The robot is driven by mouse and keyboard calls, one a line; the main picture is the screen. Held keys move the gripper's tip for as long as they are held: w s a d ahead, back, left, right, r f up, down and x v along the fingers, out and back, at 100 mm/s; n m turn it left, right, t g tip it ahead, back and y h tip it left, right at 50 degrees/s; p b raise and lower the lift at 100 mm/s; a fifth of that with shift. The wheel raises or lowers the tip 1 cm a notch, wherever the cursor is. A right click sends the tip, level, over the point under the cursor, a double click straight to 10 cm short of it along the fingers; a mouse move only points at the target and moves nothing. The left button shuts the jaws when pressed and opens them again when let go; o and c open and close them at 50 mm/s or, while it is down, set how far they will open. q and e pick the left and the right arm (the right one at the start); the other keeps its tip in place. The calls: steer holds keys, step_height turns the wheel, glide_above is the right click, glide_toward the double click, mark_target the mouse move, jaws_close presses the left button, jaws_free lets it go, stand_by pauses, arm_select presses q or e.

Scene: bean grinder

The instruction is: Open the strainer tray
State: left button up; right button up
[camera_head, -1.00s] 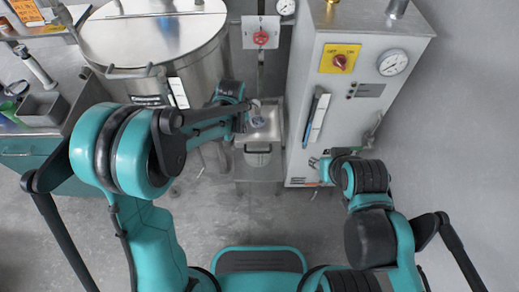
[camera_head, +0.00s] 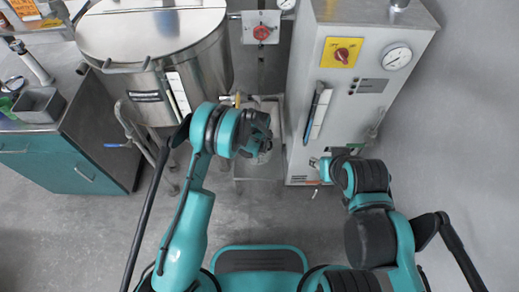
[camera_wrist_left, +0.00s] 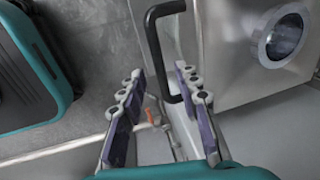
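The strainer tray (camera_wrist_left: 225,75) is a pale metal box with a round dark drain opening, at the right of the left wrist view. Its black U-shaped handle (camera_wrist_left: 153,42) juts out to the left of it. My left gripper (camera_wrist_left: 160,76) is open, and one end of the handle shows between its fingers. I cannot tell whether they touch it.
A large steel kettle (camera_head: 155,45) stands at the left. The steel cabinet (camera_head: 335,105) with gauge and red switch stands at the right. A counter (camera_head: 50,125) is at the far left. The grey floor (camera_head: 265,215) in front is clear.

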arm_select(q)
steer(key=shift+w+f, duration=0.15)
steer(key=shift+f, duration=0.5)
jaws_close()
